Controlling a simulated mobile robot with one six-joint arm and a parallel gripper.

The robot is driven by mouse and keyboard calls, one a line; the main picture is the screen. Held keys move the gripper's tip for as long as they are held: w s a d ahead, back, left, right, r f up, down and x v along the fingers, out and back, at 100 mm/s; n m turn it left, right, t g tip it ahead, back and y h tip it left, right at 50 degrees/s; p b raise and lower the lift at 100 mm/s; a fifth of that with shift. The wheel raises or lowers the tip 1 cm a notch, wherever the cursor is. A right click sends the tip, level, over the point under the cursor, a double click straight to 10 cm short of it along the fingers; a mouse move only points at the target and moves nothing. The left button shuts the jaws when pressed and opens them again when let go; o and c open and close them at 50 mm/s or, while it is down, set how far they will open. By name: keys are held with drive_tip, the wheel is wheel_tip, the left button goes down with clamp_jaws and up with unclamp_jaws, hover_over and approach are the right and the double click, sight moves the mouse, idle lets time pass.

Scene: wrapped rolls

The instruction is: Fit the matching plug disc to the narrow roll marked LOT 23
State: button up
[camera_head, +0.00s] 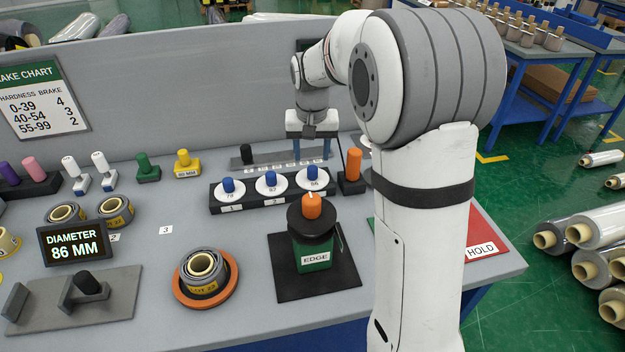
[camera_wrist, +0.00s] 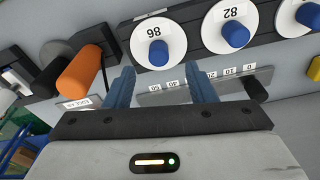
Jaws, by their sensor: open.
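The narrow roll (camera_head: 203,272), with a yellow label that seems to read LOT 23, lies core-up on an orange ring. Three white plug discs with blue knobs sit in a black rack: 78 (camera_head: 228,196), 82 (camera_head: 271,190) and 86 (camera_head: 313,184). In the wrist view the 86 disc (camera_wrist: 147,52) and 82 disc (camera_wrist: 228,40) lie just beyond my fingers, and a third disc is cut off at the right edge. My gripper (camera_head: 310,150) is open and empty, fingers pointing down behind the 86 end of the rack. A display (camera_head: 74,244) reads DIAMETER 86 MM.
An orange cylinder (camera_head: 354,164) stands right of the rack. A grey scale bar (camera_wrist: 205,86) lies near my fingers. More rolls (camera_head: 116,210) lie at the left. The grey panel closes the back.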

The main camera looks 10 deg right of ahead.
sight(312, 167)
drive_tip(key=f, duration=0.4)
drive_tip(key=w+f, duration=0.1)
drive_tip(key=f, duration=0.1)
drive_tip(key=shift+d+f, duration=0.15)
drive_tip(key=shift+d, duration=0.05)
drive_tip(key=c, duration=1.1)
